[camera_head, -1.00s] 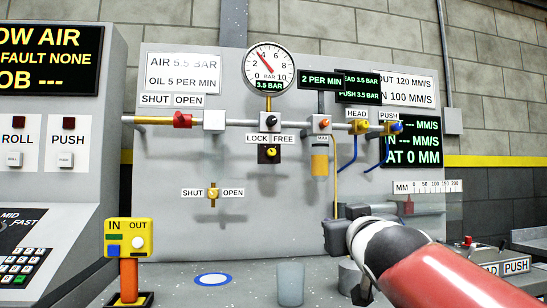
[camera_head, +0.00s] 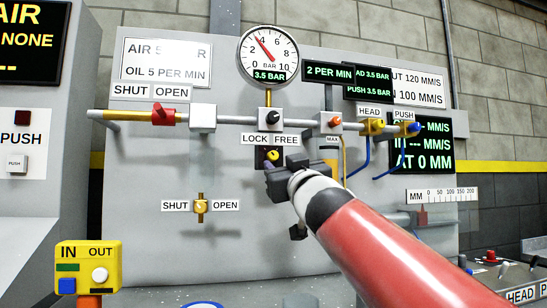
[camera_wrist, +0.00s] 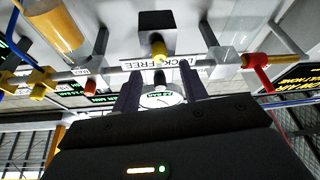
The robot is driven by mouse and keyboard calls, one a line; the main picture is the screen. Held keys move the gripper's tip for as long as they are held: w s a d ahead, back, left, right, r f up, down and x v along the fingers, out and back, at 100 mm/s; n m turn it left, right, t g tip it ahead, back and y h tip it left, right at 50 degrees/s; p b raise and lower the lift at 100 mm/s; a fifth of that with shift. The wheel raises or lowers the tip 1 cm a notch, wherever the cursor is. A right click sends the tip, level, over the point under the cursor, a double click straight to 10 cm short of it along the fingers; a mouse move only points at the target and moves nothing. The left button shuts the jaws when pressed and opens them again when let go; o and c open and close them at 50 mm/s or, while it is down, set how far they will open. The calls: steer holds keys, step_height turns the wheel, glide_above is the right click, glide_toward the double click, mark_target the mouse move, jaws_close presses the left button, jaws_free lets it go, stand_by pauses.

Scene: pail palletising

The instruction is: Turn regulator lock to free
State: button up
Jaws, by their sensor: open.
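The regulator lock is a small yellow knob (camera_head: 272,155) on a black block under the LOCK FREE label (camera_head: 270,140). I cannot tell which word the knob points to. My gripper (camera_head: 284,170) is just below and right of the knob in the head view, partly covering the block's lower right. The regulator (camera_head: 269,121) is above the label, under a round gauge (camera_head: 268,53) reading 3.5 bar.
A pipe with a red valve (camera_head: 163,114) and yellow and blue fittings (camera_head: 373,127) crosses the panel above my gripper. A brass SHUT OPEN valve (camera_head: 201,207) is at lower left. A yellow IN OUT box (camera_head: 88,268) stands in front. The panel between them is bare.

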mark_target(274, 157)
steer(key=p+x, duration=0.2)
steer(key=x, duration=0.3)
steer(key=shift+w+a+r, duration=0.1)
steer(key=shift+w, duration=0.25)
jaws_close()
